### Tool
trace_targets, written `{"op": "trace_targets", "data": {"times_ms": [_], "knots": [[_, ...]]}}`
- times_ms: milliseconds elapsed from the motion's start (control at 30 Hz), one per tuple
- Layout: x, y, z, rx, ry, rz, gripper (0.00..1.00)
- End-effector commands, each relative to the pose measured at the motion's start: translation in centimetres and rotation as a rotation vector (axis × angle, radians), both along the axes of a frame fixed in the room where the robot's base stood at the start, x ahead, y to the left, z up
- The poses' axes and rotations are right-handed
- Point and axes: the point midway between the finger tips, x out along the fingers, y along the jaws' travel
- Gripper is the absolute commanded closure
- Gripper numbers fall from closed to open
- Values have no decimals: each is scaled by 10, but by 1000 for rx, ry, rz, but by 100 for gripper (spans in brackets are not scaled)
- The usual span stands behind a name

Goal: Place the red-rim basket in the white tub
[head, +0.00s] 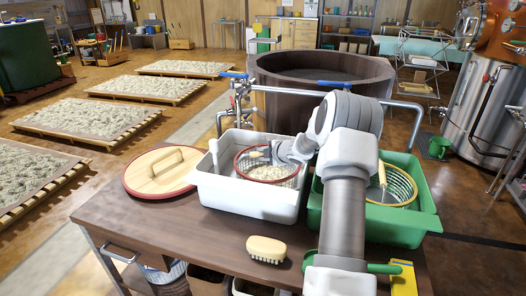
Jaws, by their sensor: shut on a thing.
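The red-rim basket (240,168) is within the white tub's (245,199) opening, with pale grainy contents in it. Its rim looks about level with the tub's walls; I cannot tell whether its base touches the tub floor. My gripper (262,156) reaches in from the right and is shut on the basket at its rim; the fingertips are small and partly hidden. The white tub stands on the dark brown table, with a pale handle-like piece at its left side.
A green tub (404,228) with a yellow-rim basket (403,183) stands to the right, partly behind my arm. A round red-edged wooden lid (150,178) lies left. A brush (266,249) lies in front. Pipes (300,90) and a large dark vat (330,97) stand behind.

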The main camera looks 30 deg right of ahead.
Motion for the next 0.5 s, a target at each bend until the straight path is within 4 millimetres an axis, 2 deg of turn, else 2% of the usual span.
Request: {"op": "trace_targets", "data": {"times_ms": [267, 300, 467, 500], "knots": [[2, 0, 2, -3, -9, 1, 100], [0, 0, -3, 0, -1, 0, 71], [0, 0, -3, 0, -1, 0, 43], [0, 0, -3, 0, -1, 0, 43]]}}
